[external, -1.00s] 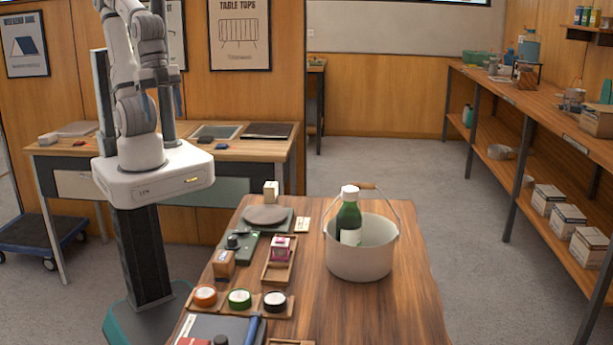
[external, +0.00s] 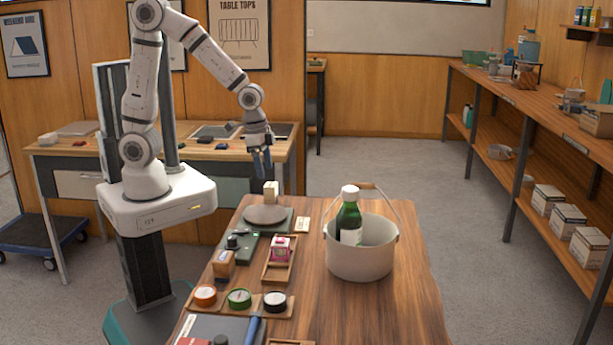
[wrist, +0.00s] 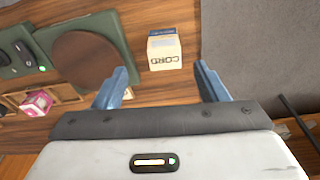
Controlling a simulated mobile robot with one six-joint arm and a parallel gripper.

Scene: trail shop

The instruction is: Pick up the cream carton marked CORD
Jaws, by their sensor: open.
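The cream carton marked CORD (wrist: 164,55) stands on the wooden table, above and between my fingertips in the wrist view. In the external view the cream carton (external: 271,194) is at the table's far end, by the round brown disc. My gripper (external: 262,163) points down above the table's far end, over the carton and apart from it. In the wrist view my gripper (wrist: 160,80) has its two blue fingers spread with nothing between them.
The round brown disc (external: 265,214) lies on a dark green board beside the carton. A pink box (external: 280,248) sits in a wooden tray. A white pail (external: 361,259) with a green bottle (external: 349,215) stands to the right. The table's right front is clear.

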